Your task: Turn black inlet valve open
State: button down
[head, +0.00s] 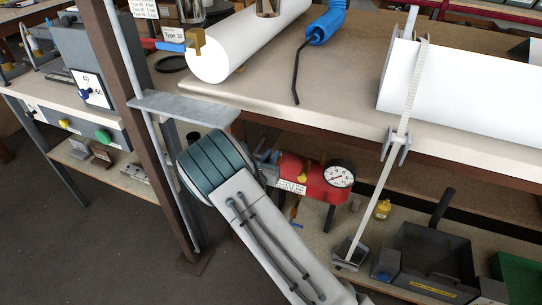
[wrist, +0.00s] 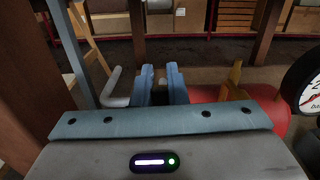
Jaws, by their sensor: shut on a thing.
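The red unit (head: 318,180) with a round pressure gauge (head: 340,174) sits under the bench edge; its red body also shows at the right of the wrist view (wrist: 205,118). My gripper (head: 267,158) is at the unit's left end, partly hidden behind my own arm. In the wrist view its two blue fingers (wrist: 161,86) are close together, with a small dark part, apparently the black inlet valve (wrist: 160,87), between them. Most of the valve is hidden, so its turned position cannot be told. A yellow lever (wrist: 233,82) stands right of the fingers.
A bent grey pipe (wrist: 113,92) is close left of the fingers. A brown post (head: 135,90) and a grey plate (head: 185,108) stand near my arm. The bench top (head: 260,90) is above; a dark tray (head: 430,262) is at lower right.

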jog(key=a+f+n+p, duration=0.2)
jog(key=n+p, duration=0.1)
jog(key=n, duration=0.5)
jog(key=w+a+f+n+p, duration=0.1)
jog(key=a+f+n+p, duration=0.1)
jog(key=n, duration=0.7)
jog(key=shift+w+a+f+p, duration=0.35)
jog(key=shift+f+p, duration=0.2)
jog(key=shift+p, duration=0.45)
jog(key=shift+f+n, duration=0.1)
jog(key=shift+n, duration=0.2)
jog(key=c, duration=1.4)
grip_release()
jog(key=shift+c, duration=0.2)
jog(key=p+v, duration=0.1)
jog(key=v, duration=1.3)
